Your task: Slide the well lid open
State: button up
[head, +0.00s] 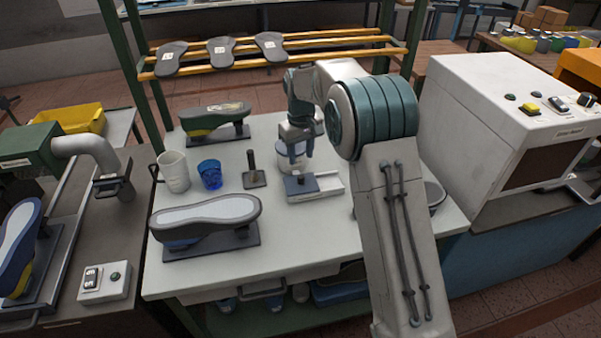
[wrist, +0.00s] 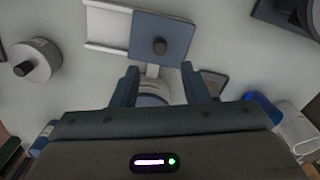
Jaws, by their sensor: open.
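The well (head: 327,187) is a low white block with rails, on the table in front of my gripper. Its blue-grey lid (head: 301,187) with a dark upright knob covers the left part in the head view. In the wrist view the lid (wrist: 175,28) sits at the right end of the white rails (wrist: 105,25), its knob (wrist: 159,46) up. My gripper (head: 299,150) points down just behind the lid, fingers apart and holding nothing. In the wrist view the fingertips (wrist: 159,73) are on the near side of the lid, apart from the knob. The well's inside is hidden.
A white round pot (head: 287,160) stands close behind the lid, beneath my gripper. A dark post on a plate (head: 254,179), a blue cup (head: 209,175) and a white mug (head: 173,171) stand left. A shoe last (head: 207,217) lies front left. Table between lid and front edge is clear.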

aim_at(301, 176)
notch_tip(301, 176, down, 8)
jog(key=shift+f+p, duration=0.2)
jog(key=shift+p, duration=0.45)
grip_shut()
